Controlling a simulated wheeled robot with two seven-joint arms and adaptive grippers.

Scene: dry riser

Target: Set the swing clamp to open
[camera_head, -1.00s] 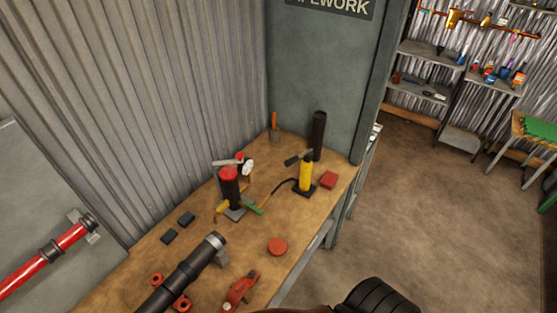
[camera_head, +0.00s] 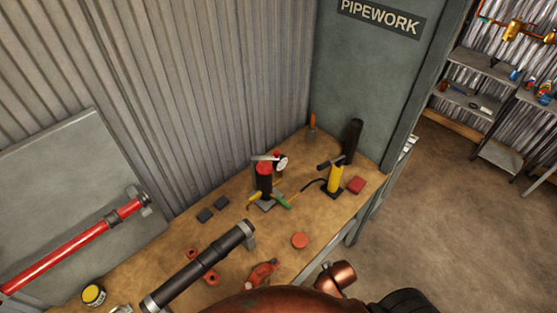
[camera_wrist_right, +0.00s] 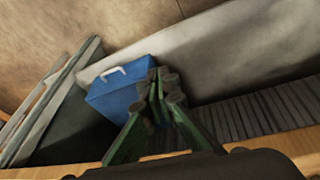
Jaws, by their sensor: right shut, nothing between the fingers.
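A small red fitting (camera_head: 262,273) lies near the front edge of the wooden bench (camera_head: 165,262); it may be the swing clamp, but its detail is too small to tell whether it is open or closed. A thick black pipe (camera_head: 200,264) lies slantwise beside it, with red bracket pieces (camera_head: 210,278) next to the pipe. My right gripper (camera_wrist_right: 163,78), with green fingers, shows in the right wrist view. It is shut and empty, away from the bench things, with a blue box beyond it. My left gripper is in neither view.
A red-topped black cylinder (camera_head: 264,182), a yellow pump (camera_head: 335,178), a red disc (camera_head: 300,240) and dark pads (camera_head: 212,209) stand or lie on the bench. A red pipe (camera_head: 85,241) is on the left panel. The blue box (camera_wrist_right: 120,95) has a white handle. Floor right of the bench is clear.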

